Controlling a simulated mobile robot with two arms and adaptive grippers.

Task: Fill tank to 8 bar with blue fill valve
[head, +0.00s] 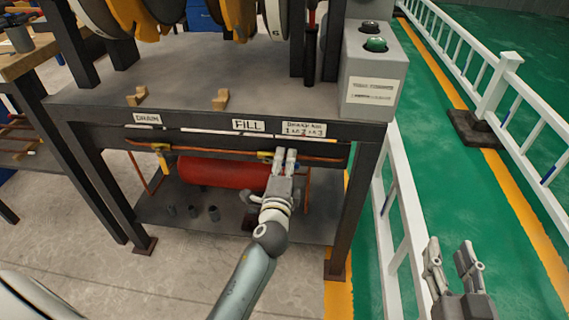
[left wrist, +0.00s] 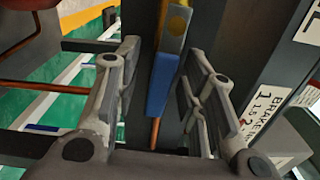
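The blue fill valve handle (left wrist: 163,82) stands between the two fingers of my left gripper (left wrist: 160,75) in the left wrist view. The fingers are apart, with a visible gap to the handle on the left side. In the head view my left gripper (head: 285,156) is under the table edge, right of the FILL label (head: 248,125), and hides the blue handle. The red tank (head: 222,173) lies on the lower shelf behind it. My right gripper (head: 450,255) is open and empty at the lower right. No pressure reading is legible.
A yellow-handled valve (head: 162,158) is under the DRAIN label (head: 147,118). Copper pipes run below the table edge. A grey control box (head: 374,75) stands at the table's right corner. A white railing (head: 400,215) runs beside the table leg.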

